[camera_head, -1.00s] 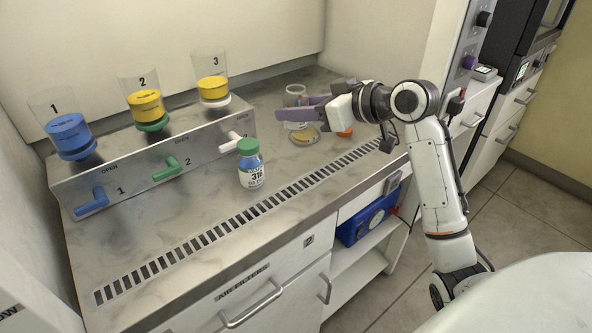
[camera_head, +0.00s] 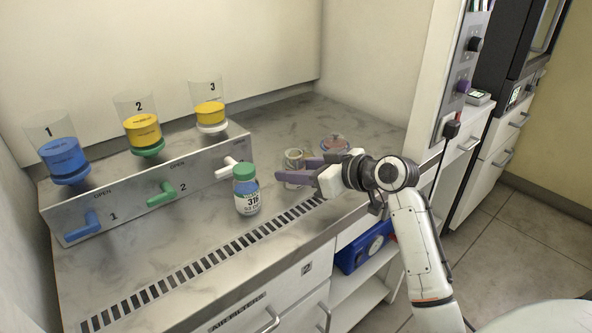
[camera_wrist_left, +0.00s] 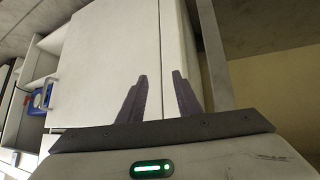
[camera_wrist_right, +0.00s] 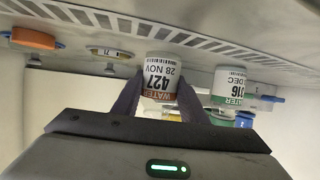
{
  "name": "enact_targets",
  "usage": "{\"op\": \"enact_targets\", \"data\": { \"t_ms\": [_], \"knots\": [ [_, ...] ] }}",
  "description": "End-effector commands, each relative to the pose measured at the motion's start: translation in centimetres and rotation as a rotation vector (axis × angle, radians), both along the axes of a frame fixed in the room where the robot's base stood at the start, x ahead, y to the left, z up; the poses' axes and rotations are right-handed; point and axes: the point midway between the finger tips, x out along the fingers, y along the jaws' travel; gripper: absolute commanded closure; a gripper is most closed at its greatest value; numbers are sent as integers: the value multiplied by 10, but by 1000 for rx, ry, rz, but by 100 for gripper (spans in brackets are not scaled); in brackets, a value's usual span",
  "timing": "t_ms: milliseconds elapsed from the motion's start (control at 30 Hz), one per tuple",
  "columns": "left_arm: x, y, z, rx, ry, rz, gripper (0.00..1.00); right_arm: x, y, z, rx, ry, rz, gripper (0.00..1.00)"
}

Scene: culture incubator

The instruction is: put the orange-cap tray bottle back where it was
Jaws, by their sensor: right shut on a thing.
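In the right wrist view the bottle (camera_wrist_right: 160,78) appears upside down, with a label reading 427, 28 NOV, WATER and an orange-brown band. I see no cap on it; its top is partly hidden. I cannot tell if its base touches the counter. My left gripper (camera_wrist_left: 160,95) is open and empty, facing a white cabinet.
A green-capped bottle (camera_head: 246,190) labelled 316 stands left of the held bottle. A dispenser with numbered cups and valve handles (camera_head: 150,185) stands behind it. A round dish (camera_head: 335,144) lies behind my right gripper. A slotted vent (camera_head: 200,268) runs along the counter front.

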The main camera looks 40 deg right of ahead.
Motion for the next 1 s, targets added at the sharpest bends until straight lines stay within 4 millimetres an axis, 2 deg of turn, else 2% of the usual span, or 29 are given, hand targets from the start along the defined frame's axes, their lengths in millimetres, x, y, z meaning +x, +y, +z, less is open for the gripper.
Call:
{"op": "enact_targets", "data": {
  "t_ms": [133, 167, 267, 667, 767, 1000],
  "knots": [
    [0, 0, -1, -1, -2, -1, 69, 0, 0, -4, 0, 1, 0, 86],
    [0, -1, -1, -1, -2, -1, 69, 0, 0, -3, 0, 0, 0, 58],
    [0, -1, 0, -1, -2, -1, 69, 0, 0, -2, 0, 0, 0, 42],
    [0, -1, 1, -2, -1, -1, 69, -4, -2, 2, -1, 0, -1, 42],
    [0, -1, 0, -1, 0, 0, 69, -18, -7, 8, -5, -1, -2, 42],
    [-1, 0, -1, -1, 4, 0, 69, -65, -19, 28, -6, 0, -2, 42]
  ]
}}
